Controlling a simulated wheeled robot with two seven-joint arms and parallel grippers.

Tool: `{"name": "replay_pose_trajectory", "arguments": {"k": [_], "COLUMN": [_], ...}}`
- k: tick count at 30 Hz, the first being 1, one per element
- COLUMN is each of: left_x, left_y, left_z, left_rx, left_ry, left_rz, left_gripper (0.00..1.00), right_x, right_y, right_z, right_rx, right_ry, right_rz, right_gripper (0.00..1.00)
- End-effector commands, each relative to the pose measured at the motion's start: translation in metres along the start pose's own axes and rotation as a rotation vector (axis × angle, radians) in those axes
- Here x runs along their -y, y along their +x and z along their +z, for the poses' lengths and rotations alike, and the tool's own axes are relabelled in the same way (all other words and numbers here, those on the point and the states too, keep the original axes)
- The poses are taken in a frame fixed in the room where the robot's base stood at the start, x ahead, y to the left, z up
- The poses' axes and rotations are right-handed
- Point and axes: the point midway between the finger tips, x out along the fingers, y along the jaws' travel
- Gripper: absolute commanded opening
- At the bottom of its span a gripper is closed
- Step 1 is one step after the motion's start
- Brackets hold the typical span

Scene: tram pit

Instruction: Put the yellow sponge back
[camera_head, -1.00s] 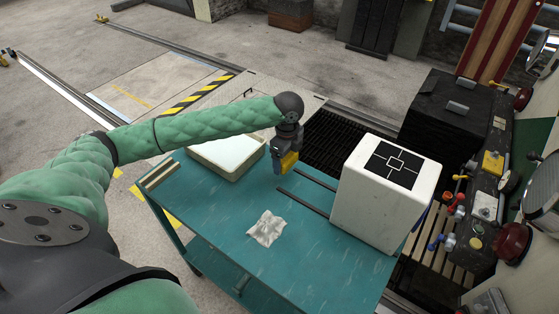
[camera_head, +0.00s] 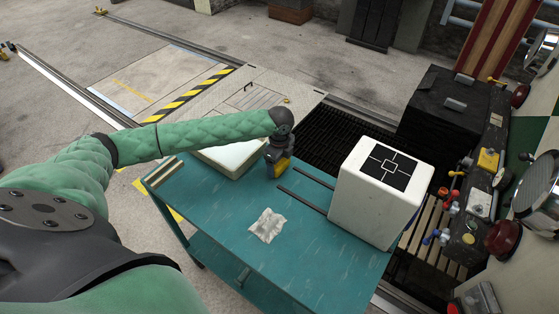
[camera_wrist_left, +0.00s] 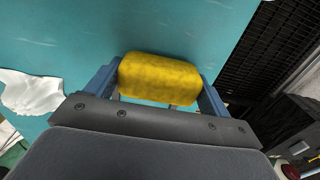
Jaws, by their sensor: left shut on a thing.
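The yellow sponge (camera_head: 281,167) is held in my left gripper (camera_head: 275,165), over the far part of the teal cart top (camera_head: 225,207). In the left wrist view the sponge (camera_wrist_left: 160,79) sits between the two blue fingers, which are shut on it. The teal surface shows behind it; I cannot tell if the sponge touches it. A shallow white tray (camera_head: 230,158) is just left of the gripper, partly hidden by my arm. My right gripper is not in view.
A crumpled white cloth (camera_head: 268,225) lies on the cart, nearer me. Two dark strips (camera_head: 304,195) lie right of the gripper. A white box with a black marked top (camera_head: 378,205) stands at the cart's right end. A dark grating (camera_head: 340,140) is beyond the cart.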

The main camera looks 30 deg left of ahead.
Motion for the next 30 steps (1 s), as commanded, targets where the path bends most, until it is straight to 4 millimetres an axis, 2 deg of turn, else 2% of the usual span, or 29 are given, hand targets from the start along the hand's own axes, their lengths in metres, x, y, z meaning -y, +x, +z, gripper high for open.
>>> {"name": "replay_pose_trajectory", "arguments": {"k": [18,19,21,30], "left_x": [0.0004,0.0005,0.0004,0.0003], "left_y": [0.0097,0.0098,0.0097,0.0100], "left_z": [-0.0002,-0.0001,-0.0001,0.0000], "left_rx": [-0.001,0.000,0.000,0.000], "left_ry": [0.000,0.000,0.000,0.000], "left_rz": [0.000,-0.001,-0.001,-0.001], "left_gripper": [0.47,0.85,0.99,1.00], "right_x": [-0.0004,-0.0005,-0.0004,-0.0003], "right_y": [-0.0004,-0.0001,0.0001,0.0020], "right_z": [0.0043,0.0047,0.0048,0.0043], "right_rx": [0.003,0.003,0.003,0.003], "right_ry": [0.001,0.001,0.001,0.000], "right_rz": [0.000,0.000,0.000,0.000], "right_gripper": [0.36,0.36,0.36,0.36]}}
